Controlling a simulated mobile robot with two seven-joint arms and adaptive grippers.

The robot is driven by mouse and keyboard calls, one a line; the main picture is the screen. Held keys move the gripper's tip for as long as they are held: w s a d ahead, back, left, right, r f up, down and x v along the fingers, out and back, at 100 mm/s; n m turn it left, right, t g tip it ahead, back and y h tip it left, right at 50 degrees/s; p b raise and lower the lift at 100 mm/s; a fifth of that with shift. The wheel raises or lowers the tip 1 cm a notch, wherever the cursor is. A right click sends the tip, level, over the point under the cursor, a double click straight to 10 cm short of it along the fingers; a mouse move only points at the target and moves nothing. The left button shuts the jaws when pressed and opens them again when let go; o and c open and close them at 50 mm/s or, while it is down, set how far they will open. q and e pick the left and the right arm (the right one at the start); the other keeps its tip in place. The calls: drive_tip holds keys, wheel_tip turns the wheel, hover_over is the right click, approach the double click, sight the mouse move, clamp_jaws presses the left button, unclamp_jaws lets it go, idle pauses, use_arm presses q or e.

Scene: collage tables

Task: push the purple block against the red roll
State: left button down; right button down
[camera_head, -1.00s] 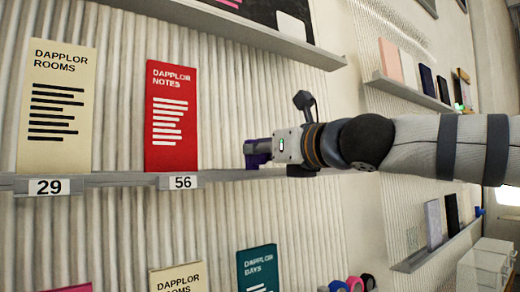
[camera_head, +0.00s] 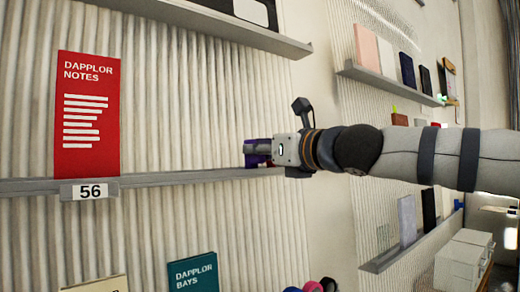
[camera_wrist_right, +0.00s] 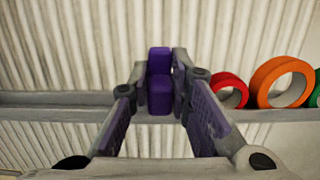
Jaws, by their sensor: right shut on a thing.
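The purple block (camera_wrist_right: 160,96) stands at the grey shelf ledge (camera_wrist_right: 60,104) in the right wrist view, between the fingertips of my right gripper (camera_wrist_right: 159,88). The gripper is shut on it. The red roll (camera_wrist_right: 230,91) is on the ledge to the right of the block, apart from it in the picture, with my right finger between them. In the head view my right gripper (camera_head: 258,152) is at the ledge, and its purple parts hide most of the block. My left gripper is not in view.
An orange roll (camera_wrist_right: 281,82) stands to the right of the red roll, with a green roll (camera_wrist_right: 316,92) at the edge. A red "Dapplor Notes" booklet (camera_head: 88,140) stands on the ledge left of my gripper. The ledge between them is clear.

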drive_tip(key=shift+s+a, duration=0.1)
drive_tip(key=c, duration=1.5)
unclamp_jaws()
